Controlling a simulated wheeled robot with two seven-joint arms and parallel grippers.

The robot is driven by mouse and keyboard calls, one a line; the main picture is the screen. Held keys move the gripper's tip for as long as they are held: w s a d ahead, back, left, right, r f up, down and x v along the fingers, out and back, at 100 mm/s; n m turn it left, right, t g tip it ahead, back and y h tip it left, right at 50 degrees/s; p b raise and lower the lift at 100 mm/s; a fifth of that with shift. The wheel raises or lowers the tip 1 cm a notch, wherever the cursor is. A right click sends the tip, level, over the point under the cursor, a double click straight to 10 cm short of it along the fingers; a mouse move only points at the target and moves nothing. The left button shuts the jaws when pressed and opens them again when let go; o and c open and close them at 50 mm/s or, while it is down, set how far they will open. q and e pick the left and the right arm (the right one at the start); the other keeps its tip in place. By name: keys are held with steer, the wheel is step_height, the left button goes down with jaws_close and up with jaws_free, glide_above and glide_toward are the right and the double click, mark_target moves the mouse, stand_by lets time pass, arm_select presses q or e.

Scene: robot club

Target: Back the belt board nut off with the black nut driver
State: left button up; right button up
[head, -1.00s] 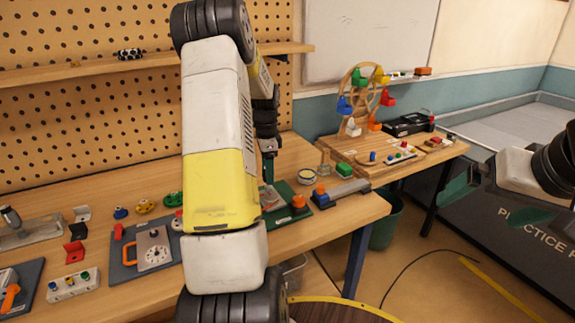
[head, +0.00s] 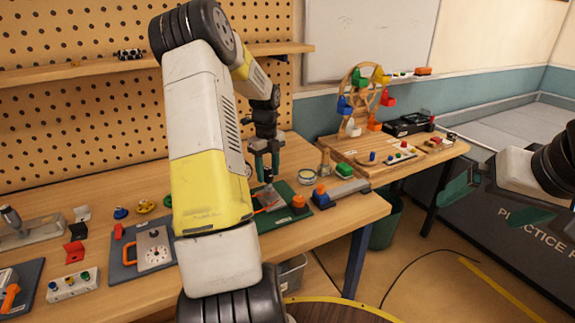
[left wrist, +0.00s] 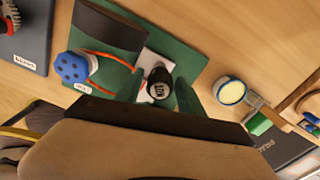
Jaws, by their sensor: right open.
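The black nut driver (left wrist: 159,85) shows end-on in the left wrist view, a dark round handle with a pale label. It is over a white patch of the green belt board (left wrist: 190,52). An orange-red belt (left wrist: 102,58) runs across the board near a blue knob (left wrist: 73,67). My left gripper (left wrist: 159,97) is open, with the driver in view between its fingers and a gap on either side. In the head view my left gripper (head: 267,167) points down over the board (head: 283,216). The nut is hidden. My right gripper (head: 464,190) is open and empty at the right.
An orange knob (head: 298,203) is at the board's right. A grey board with a dial (head: 150,240) is to the left. A wooden wheel (head: 362,98) stands on the far table.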

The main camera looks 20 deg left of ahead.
arm_select(q)
jaws_close()
steer(key=n, duration=0.8)
steer(key=shift+c, duration=0.5)
jaws_free()
steer(key=shift+n, duration=0.7)
steer(key=o, duration=0.4)
steer(key=shift+o, duration=0.2)
steer(key=o, duration=0.3)
steer(key=shift+r, duration=0.15)
